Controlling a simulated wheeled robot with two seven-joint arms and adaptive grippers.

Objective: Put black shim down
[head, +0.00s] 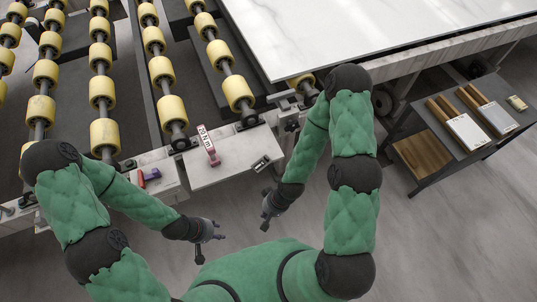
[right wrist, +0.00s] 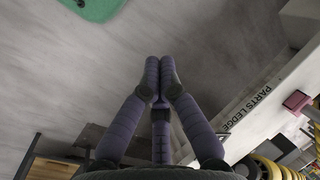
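No black shim can be made out with certainty. A small dark piece (head: 260,163) lies at the right end of the white parts ledge (head: 222,172), too small to identify. My right gripper (head: 265,217) hangs in front of the ledge, clear of it. In the right wrist view its fingers (right wrist: 163,65) meet at the tips, and no object shows between them. My left gripper (head: 210,246) is in front of the ledge, lower left of the right one. Its fingers look spread, with nothing visible in them.
A pink-red tool with a white label (head: 208,146) stands on the ledge. A red and blue item (head: 148,177) lies further left. Yellow rollers (head: 104,92) and a white stone slab (head: 370,30) are behind. A side table (head: 440,165) stands right. The floor between is clear.

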